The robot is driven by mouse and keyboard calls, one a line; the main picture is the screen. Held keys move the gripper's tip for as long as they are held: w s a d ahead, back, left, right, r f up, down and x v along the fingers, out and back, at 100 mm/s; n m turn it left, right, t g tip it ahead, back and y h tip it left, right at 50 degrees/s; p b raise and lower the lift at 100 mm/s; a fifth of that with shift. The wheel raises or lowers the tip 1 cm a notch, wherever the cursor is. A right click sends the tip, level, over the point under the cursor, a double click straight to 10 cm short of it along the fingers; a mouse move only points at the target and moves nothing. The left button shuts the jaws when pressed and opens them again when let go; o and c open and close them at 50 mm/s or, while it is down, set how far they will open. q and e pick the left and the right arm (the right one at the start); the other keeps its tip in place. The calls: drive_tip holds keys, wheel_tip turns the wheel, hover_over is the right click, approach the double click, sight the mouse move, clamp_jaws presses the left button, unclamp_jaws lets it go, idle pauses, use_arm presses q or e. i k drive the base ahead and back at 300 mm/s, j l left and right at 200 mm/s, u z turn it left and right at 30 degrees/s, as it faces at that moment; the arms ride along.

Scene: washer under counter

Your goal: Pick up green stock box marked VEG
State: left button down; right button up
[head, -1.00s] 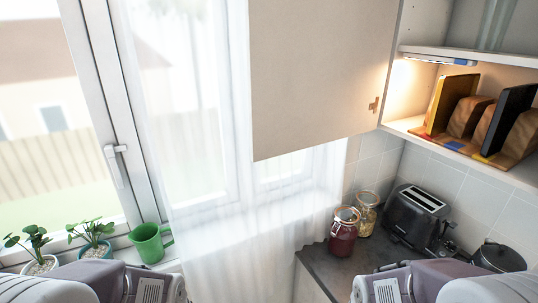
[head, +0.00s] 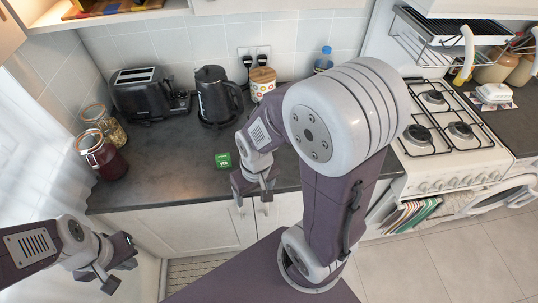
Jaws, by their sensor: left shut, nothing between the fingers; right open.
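The green stock box (head: 223,161), a small box with white lettering, sits on the dark counter (head: 170,165) in the head view, near the counter's front part. My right gripper (head: 255,200) is open and empty just to the right of the box and nearer to me, by the counter's front edge. It looks apart from the box. My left gripper (head: 120,270) is shut and empty at the lower left, in front of the counter and well away from the box.
Behind the box stand a toaster (head: 139,91), a black kettle (head: 213,95) and a dotted canister (head: 262,84). Glass jars (head: 103,157) stand at the left. A gas hob (head: 447,128) is at the right. My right arm covers part of the counter.

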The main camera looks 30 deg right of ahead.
sight(224, 160)
drive_tip(key=z, duration=0.65)
drive_tip(key=j+z, duration=0.4)
drive_tip(key=j, duration=0.15)
drive_tip(key=j+z, duration=0.4)
drive_tip(key=j, duration=0.2)
